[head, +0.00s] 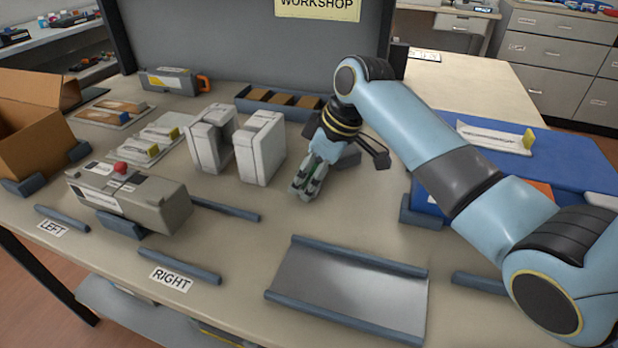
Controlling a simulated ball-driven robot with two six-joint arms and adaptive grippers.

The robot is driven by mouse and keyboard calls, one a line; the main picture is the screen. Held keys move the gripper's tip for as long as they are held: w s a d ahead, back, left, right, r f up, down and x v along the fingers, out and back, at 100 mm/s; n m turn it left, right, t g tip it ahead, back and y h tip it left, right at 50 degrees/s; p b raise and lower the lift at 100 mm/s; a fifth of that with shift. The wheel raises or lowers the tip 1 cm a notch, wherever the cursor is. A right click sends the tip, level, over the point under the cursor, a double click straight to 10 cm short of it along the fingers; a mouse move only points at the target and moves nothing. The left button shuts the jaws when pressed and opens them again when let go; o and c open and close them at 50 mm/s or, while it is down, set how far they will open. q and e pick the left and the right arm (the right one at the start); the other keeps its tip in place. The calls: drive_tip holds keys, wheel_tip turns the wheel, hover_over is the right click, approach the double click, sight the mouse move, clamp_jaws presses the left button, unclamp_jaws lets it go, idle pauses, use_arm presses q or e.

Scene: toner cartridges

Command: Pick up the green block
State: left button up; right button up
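My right arm comes in from the right, and its gripper (306,190) points down at the table just right of the white upright units. A small patch of green (313,184) shows between its fingers; it may be the green block, mostly hidden by the fingers. I cannot tell whether the fingers press on it or only stand around it. No other green block shows. My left gripper is not in view.
Two white upright units (260,148) stand close left of the gripper. A grey cartridge with a red knob (130,194) sits at left. Table before the gripper is clear.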

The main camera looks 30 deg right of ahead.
drive_tip(key=c, duration=0.8)
drive_tip(key=shift+r, duration=0.1)
drive_tip(key=shift+r, duration=0.25)
wheel_tip(320, 180, up, 4)
drive_tip(key=shift+f, duration=0.1)
drive_tip(key=s+d+r, duration=0.1)
drive_tip(key=s+r, duration=0.1)
drive_tip(key=s, duration=0.1)
drive_tip(key=s+d+r+p, duration=0.1)
drive_tip(key=s+d+r, duration=0.1)
drive_tip(key=s, duration=0.2)
drive_tip(key=s+d+r, duration=0.1)
drive_tip(key=s+r, duration=0.1)
drive_tip(key=s, duration=0.1)
drive_tip(key=shift+s+d+r+p, duration=0.3)
drive_tip(key=shift+s+p, duration=0.05)
drive_tip(key=shift+p, duration=0.05)
